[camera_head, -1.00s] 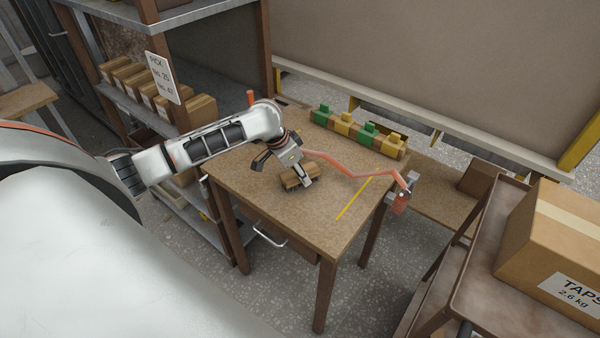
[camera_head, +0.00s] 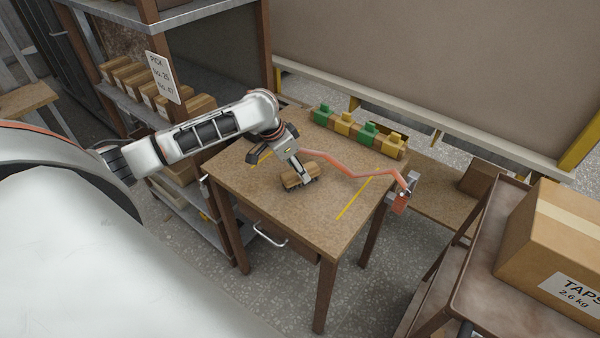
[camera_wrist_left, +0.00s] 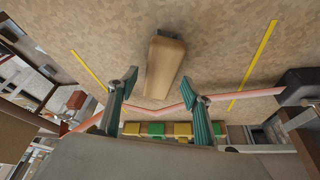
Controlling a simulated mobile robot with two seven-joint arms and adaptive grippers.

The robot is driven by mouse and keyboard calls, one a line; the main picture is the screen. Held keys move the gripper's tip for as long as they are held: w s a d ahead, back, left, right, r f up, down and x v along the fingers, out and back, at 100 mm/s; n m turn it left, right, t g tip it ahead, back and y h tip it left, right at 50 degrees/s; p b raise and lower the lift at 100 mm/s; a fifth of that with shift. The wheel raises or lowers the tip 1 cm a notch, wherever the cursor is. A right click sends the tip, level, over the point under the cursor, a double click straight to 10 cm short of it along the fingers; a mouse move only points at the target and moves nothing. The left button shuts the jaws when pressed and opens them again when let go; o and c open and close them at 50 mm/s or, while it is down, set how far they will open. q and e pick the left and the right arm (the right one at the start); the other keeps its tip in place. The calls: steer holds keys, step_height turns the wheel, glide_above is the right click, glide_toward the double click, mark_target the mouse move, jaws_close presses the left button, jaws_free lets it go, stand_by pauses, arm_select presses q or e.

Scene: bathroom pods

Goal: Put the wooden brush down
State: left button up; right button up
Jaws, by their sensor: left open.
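The wooden brush (camera_head: 299,178) is a tan block with a dark underside, resting on the brown worktable (camera_head: 275,208). In the left wrist view the brush (camera_wrist_left: 164,68) lies beyond the fingertips, roughly centred between them. My left gripper (camera_head: 301,167) is open just above and behind the brush. In the left wrist view the two green-padded fingers of the left gripper (camera_wrist_left: 160,88) stand wide apart with nothing between the pads. My right gripper is not in view.
A red bent arm (camera_head: 350,173) of a clamped fixture crosses the table behind the brush. Green and yellow blocks (camera_head: 360,131) line the back edge. A yellow line (camera_head: 353,198) marks the right part. A cart with a cardboard box (camera_head: 560,240) stands at right.

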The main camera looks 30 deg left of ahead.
arm_select(q)
steer(key=v, duration=0.9)
stand_by(0.3)
